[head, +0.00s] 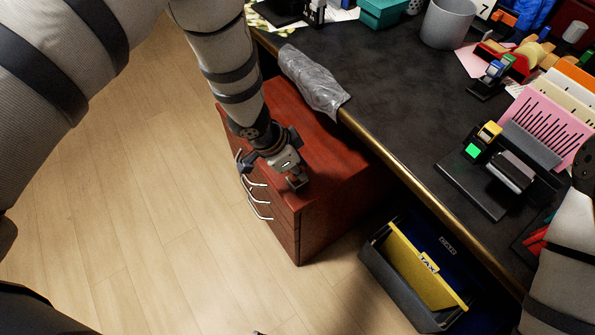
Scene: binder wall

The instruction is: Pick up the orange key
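I cannot make out an orange key for certain in the head view. My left gripper (296,181) points down at the front part of the top of the red-brown drawer cabinet (335,165). The gripper is small and dark here, and its fingers are partly hidden by its own body. I cannot tell whether it is open or shut, or whether anything is between the fingers. My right arm shows at the right edge, but its gripper is not in view.
The dark desk (400,75) stands beside the cabinet, with a crumpled grey plastic bag (312,80) at its edge. A grey bin (447,22), a black stand (485,190) and pink dividers (548,122) are on it. A yellow folder (425,268) sits in a box below. Wooden floor (130,190) is clear.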

